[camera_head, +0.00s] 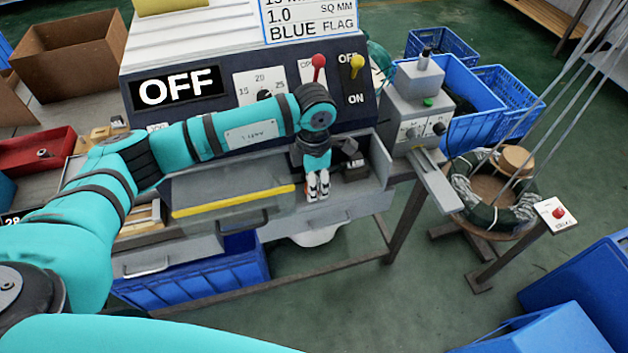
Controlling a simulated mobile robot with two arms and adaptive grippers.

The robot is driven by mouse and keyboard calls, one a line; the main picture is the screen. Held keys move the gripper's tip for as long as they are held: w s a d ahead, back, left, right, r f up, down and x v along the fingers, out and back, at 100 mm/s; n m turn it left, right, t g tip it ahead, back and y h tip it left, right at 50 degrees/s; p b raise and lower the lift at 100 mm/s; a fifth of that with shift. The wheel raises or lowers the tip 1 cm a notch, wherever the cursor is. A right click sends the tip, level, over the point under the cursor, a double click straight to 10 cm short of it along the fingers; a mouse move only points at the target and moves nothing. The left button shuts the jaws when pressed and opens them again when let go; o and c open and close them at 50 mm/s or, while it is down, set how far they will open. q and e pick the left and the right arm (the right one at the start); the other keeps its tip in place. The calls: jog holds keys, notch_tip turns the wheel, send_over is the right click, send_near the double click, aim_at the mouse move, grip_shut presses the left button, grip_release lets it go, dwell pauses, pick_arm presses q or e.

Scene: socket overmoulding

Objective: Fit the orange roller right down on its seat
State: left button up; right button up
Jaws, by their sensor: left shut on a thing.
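My left arm comes in from the left across the front of the grey machine (240,45). Its gripper (318,195) points down over the machine's front ledge, right of the yellow-edged cover (235,201). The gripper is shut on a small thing. The fingers hide most of it, and only small reddish-orange specks show at the fingertips. I cannot make out the orange roller clearly, or its seat below the fingers. My right gripper is not in view.
A large OFF sign (178,88), a red lever (318,66) and a yellow lever (356,63) are on the panel behind the arm. A grey control box (415,110) stands right of the gripper. Blue crates (450,75) and a cable coil (490,205) are further right.

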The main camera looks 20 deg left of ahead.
pick_arm(q)
jog(key=shift+f+b, duration=0.55)
jog(key=shift+f, duration=0.15)
jog(key=o, duration=1.3)
jog(key=shift+r, duration=0.1)
jog(key=shift+c, duration=0.2)
notch_tip(320, 180, up, 12)
